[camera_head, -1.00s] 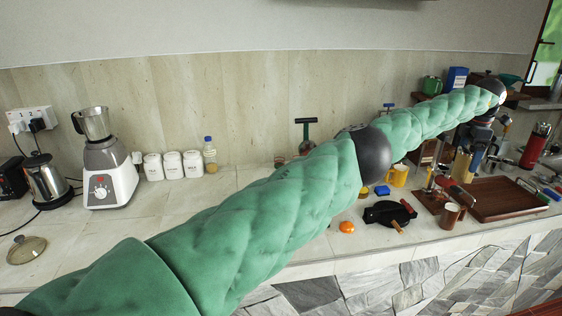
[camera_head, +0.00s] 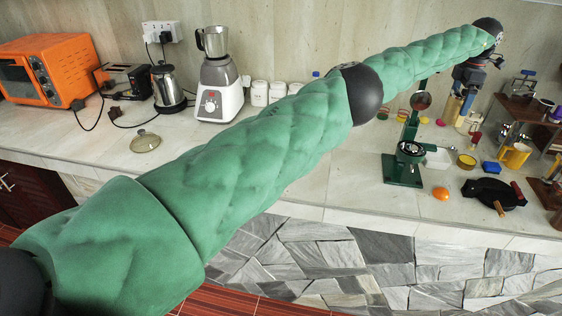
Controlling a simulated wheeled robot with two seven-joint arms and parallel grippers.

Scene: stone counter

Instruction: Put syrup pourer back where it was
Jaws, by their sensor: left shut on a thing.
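My left arm crosses the view from the lower left, and my left gripper (camera_head: 468,84) is at its far end, over the back right of the counter. The gripper is shut on a small tan-yellow upright thing (camera_head: 452,109), which looks like the syrup pourer. It is small and partly covered by the gripper, so its shape and whether it touches the counter cannot be told. My right gripper is not in view.
A green press (camera_head: 403,168), an orange (camera_head: 440,194), a black waffle iron (camera_head: 490,192) and a yellow mug (camera_head: 516,155) stand below the gripper. A blender (camera_head: 218,92), a kettle (camera_head: 167,88) and an orange oven (camera_head: 48,70) stand left.

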